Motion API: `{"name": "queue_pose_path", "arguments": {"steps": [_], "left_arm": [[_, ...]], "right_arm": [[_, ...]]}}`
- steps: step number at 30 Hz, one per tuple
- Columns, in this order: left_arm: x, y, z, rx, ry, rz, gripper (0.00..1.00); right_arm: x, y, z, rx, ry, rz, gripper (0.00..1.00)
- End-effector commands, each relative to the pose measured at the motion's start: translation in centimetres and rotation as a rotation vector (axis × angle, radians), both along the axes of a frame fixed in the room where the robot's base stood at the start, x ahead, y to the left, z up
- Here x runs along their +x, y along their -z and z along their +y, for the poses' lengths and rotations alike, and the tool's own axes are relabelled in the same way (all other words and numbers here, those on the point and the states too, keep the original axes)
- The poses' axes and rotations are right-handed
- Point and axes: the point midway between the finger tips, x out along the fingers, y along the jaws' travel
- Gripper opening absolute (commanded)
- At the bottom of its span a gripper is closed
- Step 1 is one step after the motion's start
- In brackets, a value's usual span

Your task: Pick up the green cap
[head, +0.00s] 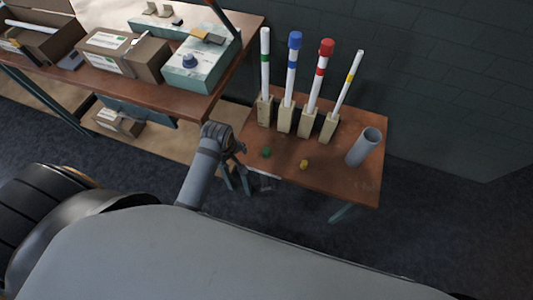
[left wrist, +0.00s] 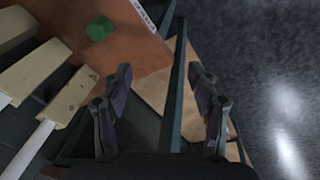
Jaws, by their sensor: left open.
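The green cap (head: 266,152) lies on the small brown table (head: 345,184) near its left front edge. It also shows in the left wrist view (left wrist: 99,28) at the upper left, on the brown tabletop. My left gripper (head: 240,149) is at the table's left edge, a little to the left of the cap. In the left wrist view the left gripper (left wrist: 164,75) has its fingers spread apart with nothing between them, and the cap is beyond and left of them. My right gripper is in neither view.
Several white tubes with coloured bands, one with a blue cap (head: 295,40) and one with a red cap (head: 327,48), stand in wooden blocks (head: 285,117) behind the green cap. A yellow cap (head: 304,164) and a grey cylinder (head: 364,147) are to the right. A workbench (head: 190,98) stands left.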

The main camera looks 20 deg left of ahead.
Motion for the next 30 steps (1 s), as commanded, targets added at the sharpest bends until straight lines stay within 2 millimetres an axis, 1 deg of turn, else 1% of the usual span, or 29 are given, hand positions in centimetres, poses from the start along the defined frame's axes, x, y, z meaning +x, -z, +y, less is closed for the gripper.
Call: {"name": "queue_pose_path", "arguments": {"steps": [1,2,5,6,9,12,15,20,23,27,30], "left_arm": [[1.2,0.2,-0.5,-0.039,-0.116,0.004,0.60],[1.8,0.3,-0.9,-0.065,-0.201,0.010,0.60],[4.4,0.9,-2.3,-0.159,-0.527,0.044,0.60],[5.5,1.1,-3.0,-0.196,-0.664,0.060,0.60],[7.9,1.5,-4.7,-0.266,-0.967,0.105,0.60],[9.4,1.6,-6.0,-0.305,-1.181,0.139,0.60],[10.2,1.6,-6.7,-0.322,-1.295,0.157,0.60],[10.3,1.8,-6.9,-0.328,-1.337,0.164,0.60],[10.4,3.1,-7.0,-0.325,-1.336,0.165,0.60],[10.7,5.6,-7.3,-0.326,-1.334,0.163,0.60],[10.9,6.6,-7.4,-0.327,-1.334,0.162,0.60]], "right_arm": [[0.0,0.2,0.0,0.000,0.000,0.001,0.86],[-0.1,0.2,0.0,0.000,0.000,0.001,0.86],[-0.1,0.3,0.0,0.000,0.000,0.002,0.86],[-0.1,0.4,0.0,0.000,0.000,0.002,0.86],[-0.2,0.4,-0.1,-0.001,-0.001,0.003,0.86],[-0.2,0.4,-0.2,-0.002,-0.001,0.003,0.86],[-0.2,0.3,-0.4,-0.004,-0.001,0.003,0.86],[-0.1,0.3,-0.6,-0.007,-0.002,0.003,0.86],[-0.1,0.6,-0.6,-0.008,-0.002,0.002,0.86],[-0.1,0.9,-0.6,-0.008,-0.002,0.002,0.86],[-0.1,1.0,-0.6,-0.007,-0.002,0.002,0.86]]}}
